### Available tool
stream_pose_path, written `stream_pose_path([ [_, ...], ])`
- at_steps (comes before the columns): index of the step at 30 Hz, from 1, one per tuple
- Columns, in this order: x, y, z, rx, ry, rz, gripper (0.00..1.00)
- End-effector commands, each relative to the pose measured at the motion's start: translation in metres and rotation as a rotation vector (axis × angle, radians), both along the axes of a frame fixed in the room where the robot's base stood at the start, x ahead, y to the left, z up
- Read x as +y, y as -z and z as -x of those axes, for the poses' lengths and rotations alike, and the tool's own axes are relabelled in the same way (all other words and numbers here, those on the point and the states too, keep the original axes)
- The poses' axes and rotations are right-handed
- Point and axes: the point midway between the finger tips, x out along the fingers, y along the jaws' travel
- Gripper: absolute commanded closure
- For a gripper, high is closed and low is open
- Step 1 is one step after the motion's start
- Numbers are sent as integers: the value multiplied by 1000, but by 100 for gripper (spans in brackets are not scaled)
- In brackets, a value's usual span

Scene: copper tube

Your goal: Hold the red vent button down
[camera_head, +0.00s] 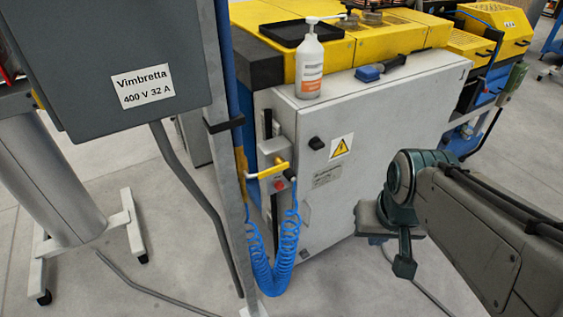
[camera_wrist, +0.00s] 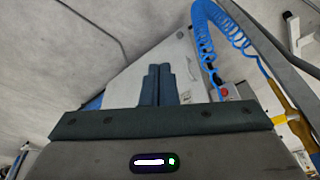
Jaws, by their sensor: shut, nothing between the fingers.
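The red vent button (camera_head: 279,185) is a small red spot on the grey valve box (camera_head: 273,160), below a yellow lever (camera_head: 268,171). The box is on the left end of the white cabinet, near a grey post. In the wrist view the red button (camera_wrist: 224,92) shows right of the fingers. My gripper (camera_wrist: 158,70) is shut and empty, its two dark fingers side by side. In the head view my gripper (camera_head: 376,222) hangs in front of the cabinet, well to the right of the button and apart from it. Its fingertips are hard to make out there.
A blue coiled hose (camera_head: 273,262) hangs below the valve box. The grey post (camera_head: 232,170) and a dark cabinet (camera_head: 110,60) stand left of it. A white bottle (camera_head: 309,68) and a blue-headed tool (camera_head: 372,72) are on the white cabinet (camera_head: 350,190). Floor in front is mostly clear.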

Motion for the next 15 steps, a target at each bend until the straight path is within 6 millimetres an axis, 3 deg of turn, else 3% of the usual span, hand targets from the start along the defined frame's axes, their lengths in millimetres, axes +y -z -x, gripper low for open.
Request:
stream_pose_path([
  [5, -5, 20, -2, 13, -47, 61, 100],
  [11, -25, 77, -20, 39, -251, 319, 100],
  [15, -36, 113, -47, 31, -439, 551, 100],
])
